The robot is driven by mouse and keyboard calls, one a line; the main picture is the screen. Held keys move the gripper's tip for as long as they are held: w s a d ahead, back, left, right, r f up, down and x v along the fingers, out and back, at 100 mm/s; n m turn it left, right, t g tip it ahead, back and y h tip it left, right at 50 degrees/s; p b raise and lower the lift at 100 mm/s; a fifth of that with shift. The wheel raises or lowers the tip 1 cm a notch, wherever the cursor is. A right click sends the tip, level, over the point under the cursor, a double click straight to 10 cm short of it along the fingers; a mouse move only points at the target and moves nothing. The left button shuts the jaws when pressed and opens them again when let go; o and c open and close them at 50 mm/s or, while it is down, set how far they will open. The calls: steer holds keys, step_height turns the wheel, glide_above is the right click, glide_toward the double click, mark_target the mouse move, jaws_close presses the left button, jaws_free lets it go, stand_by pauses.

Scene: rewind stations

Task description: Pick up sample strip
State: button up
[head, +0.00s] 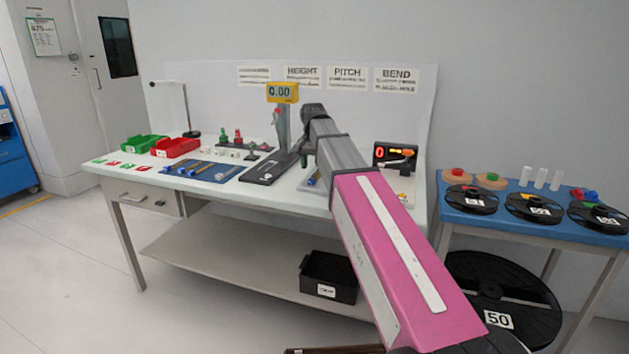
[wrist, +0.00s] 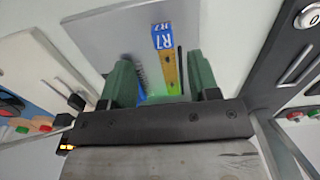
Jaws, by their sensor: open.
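My gripper (wrist: 161,70) has two green fingers. They are apart, one on each side of the strip, with the strip nearer the right finger. No contact shows, and the height gap is hard to judge. The strip's near end lies in a green glow between the fingers. In the head view my arm covers most of this spot; a small blue piece (head: 313,180) shows beside the arm.
A black fixture (head: 270,168) stands left of my arm, below the yellow 0.00 display (head: 282,92). A bend device with a red readout (head: 394,155) stands to the right. Blue mat (head: 205,171), green bin (head: 140,144) and red bin (head: 175,147) are on the left.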

mark_target(311, 179)
steer(key=shift+s+a+f, duration=0.1)
steer(key=shift+a+f, duration=0.05)
steer(key=shift+f, duration=1.2)
steer(key=shift+s+a+f, duration=0.1)
steer(key=shift+a+f, duration=0.05)
steer(key=shift+f, duration=1.15)
jaws_close()
steer(key=shift+r, duration=0.2)
